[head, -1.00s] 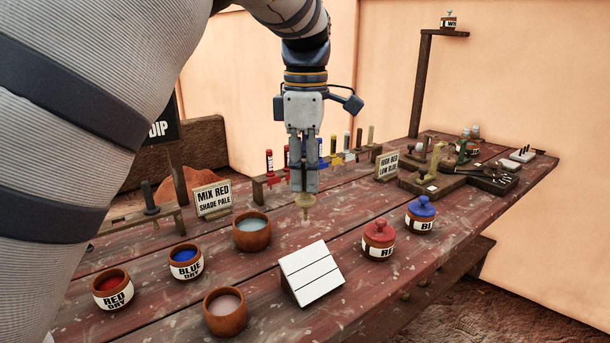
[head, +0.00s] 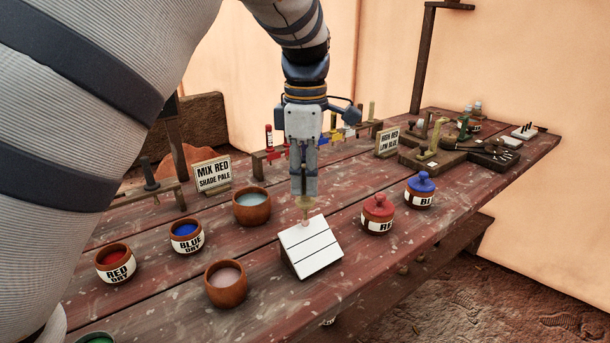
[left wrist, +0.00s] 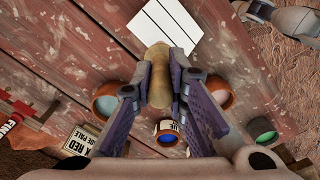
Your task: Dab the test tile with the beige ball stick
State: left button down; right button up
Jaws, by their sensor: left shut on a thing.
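My left gripper (head: 304,190) points down and is shut on the beige ball stick (head: 304,203). Most of the stick is hidden between the fingers; its pale, rounded part shows in the left wrist view (left wrist: 158,75). The test tile (head: 312,248) is a white, tilted board with dark lines across it, and it looks unmarked. It also shows in the left wrist view (left wrist: 168,24), just beyond the fingers. The stick's lower end is at the tile's upper edge in the head view; I cannot tell whether they touch.
A bowl of pale pink liquid (head: 226,294) and a bowl of grey-blue liquid (head: 252,216) stand left of the tile. Red (head: 115,273) and blue (head: 187,244) pots are farther left. Red-lidded (head: 378,222) and blue-lidded (head: 420,198) jars stand to the right.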

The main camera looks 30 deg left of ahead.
pick_arm(q)
jog(key=shift+f, duration=0.55)
dwell(0.8)
dwell(0.6)
jog(key=shift+r, duration=4)
jog(key=shift+a, duration=0.1)
dwell(0.5)
